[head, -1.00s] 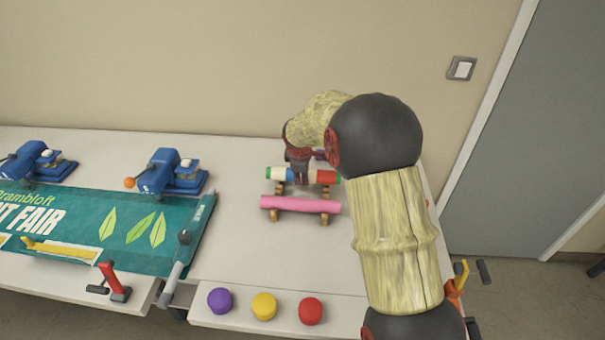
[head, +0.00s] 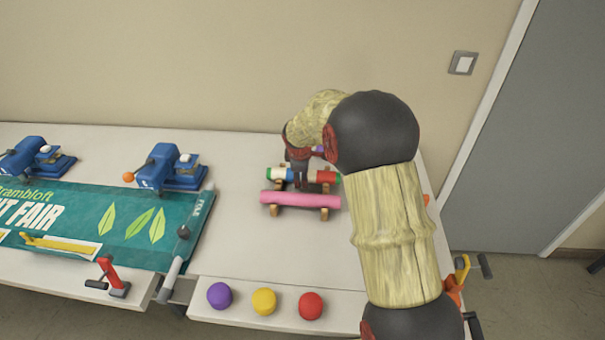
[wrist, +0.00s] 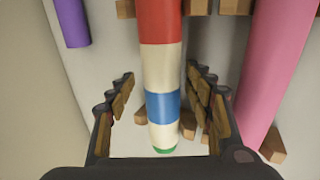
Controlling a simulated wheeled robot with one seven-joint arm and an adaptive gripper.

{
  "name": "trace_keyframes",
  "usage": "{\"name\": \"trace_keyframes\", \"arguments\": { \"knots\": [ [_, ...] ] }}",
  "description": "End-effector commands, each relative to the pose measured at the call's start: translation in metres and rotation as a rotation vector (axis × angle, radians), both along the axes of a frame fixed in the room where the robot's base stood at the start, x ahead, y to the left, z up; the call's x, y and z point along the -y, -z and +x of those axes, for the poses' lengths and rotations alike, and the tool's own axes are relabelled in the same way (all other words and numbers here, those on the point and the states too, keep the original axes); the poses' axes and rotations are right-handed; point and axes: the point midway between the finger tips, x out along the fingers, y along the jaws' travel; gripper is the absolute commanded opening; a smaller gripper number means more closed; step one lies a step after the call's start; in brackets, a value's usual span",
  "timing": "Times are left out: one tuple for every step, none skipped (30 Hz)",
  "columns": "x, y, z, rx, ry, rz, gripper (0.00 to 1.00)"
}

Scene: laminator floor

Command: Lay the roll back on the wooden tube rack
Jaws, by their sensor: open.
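The striped roll (head: 325,177), red, cream, blue and green, lies level at the wooden tube rack (head: 325,214), behind the pink roll (head: 300,200). In the wrist view the striped roll (wrist: 160,70) runs between the wooden blocks of the rack (wrist: 187,124) and appears to lie on them. My gripper (head: 299,182) is over the middle of the roll. In the wrist view my gripper (wrist: 163,92) is open, one finger on each side of the roll with gaps between. The roll's contact with the blocks is partly hidden.
A purple roll (wrist: 75,22) lies on the other side, and the pink roll (wrist: 275,75) is close beside the right finger. Purple, yellow and red round pieces (head: 264,301) stand at the front edge. A green banner (head: 110,222) and blue devices (head: 170,170) are on the left.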

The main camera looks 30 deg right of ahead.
Motion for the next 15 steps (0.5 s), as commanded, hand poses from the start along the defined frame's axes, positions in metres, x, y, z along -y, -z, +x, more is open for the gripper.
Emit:
{"name": "trace_keyframes", "arguments": {
  "knots": [
    [0.0,0.0,0.0,0.0,0.0,0.0,0.53],
    [0.0,0.0,0.0,0.0,0.0,0.0,0.53],
    [0.0,0.0,0.0,0.0,0.0,0.0,0.53],
    [0.0,0.0,0.0,0.0,0.0,0.0,0.53],
    [0.0,0.0,0.0,0.0,0.0,0.0,0.53],
    [0.0,0.0,0.0,-0.001,0.0,0.001,0.53],
    [0.0,0.0,0.0,-0.001,0.0,0.001,0.53],
    [0.0,-0.001,0.0,0.0,0.0,0.0,0.53],
    [-0.001,-0.002,-0.001,0.0,0.0,0.0,0.53],
    [-0.001,-0.004,-0.001,0.0,0.0,0.0,0.53],
    [-0.002,-0.007,-0.002,0.001,0.0,-0.001,0.53],
    [-0.003,-0.012,-0.003,0.002,0.0,-0.001,0.53],
    [-0.004,-0.016,-0.005,0.002,0.0,0.0,0.53],
    [-0.005,-0.02,-0.006,0.003,0.0,-0.001,0.53],
    [-0.007,-0.027,-0.008,0.005,0.0,0.0,0.53]
  ]
}}
